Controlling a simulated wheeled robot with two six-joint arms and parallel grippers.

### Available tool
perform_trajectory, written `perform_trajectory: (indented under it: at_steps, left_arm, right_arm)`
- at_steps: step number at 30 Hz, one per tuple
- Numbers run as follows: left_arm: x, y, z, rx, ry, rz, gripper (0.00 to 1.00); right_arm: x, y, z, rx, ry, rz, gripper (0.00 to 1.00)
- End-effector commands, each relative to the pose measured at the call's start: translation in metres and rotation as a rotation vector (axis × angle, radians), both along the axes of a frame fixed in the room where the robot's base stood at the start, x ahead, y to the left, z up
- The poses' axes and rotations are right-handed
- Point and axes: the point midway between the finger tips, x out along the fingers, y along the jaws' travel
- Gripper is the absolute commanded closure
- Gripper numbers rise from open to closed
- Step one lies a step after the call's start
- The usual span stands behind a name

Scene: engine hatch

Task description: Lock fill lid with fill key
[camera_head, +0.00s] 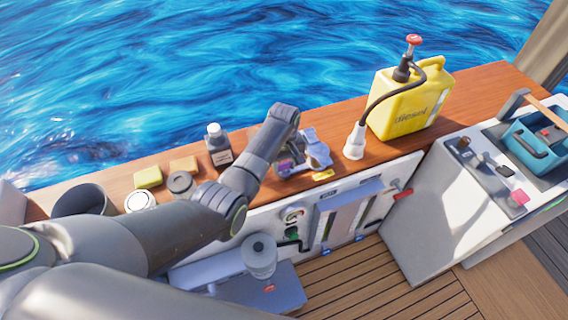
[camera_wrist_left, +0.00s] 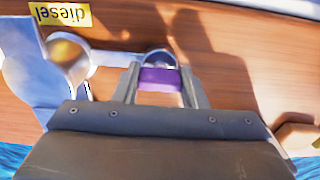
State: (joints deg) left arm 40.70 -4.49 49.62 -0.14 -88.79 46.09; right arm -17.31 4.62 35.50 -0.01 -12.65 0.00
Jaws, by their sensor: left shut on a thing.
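My left gripper (camera_head: 289,166) is low over the wooden ledge. In the left wrist view its two fingers (camera_wrist_left: 161,88) are shut on a purple piece with a metal loop, which looks like the fill key (camera_wrist_left: 160,78). A little of the purple key also shows in the head view (camera_head: 284,166). The shiny metal fill lid and its fitting (camera_head: 318,152) are just right of the gripper, beside the yellow diesel label (camera_head: 323,175). In the left wrist view the metal fitting (camera_wrist_left: 40,75) is at left. I cannot tell whether the key touches it. My right gripper is not in view.
A yellow jerrycan (camera_head: 405,103) with a hose and white nozzle (camera_head: 355,142) stands right of the lid. A dark bottle (camera_head: 218,146), yellow sponges (camera_head: 148,177) and round tins are on the left. A blue crate (camera_head: 538,140) is at far right. Water lies beyond the ledge.

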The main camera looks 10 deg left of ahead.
Motion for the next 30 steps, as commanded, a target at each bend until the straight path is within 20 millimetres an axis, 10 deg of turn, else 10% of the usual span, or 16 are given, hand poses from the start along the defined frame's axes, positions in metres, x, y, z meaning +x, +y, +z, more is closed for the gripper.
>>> perform_trajectory:
  at_steps: [30]
  left_arm:
    - [0.0, 0.0, 0.003, 0.001, 0.002, -0.669, 0.85]
  right_arm:
    - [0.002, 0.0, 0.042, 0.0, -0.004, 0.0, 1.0]
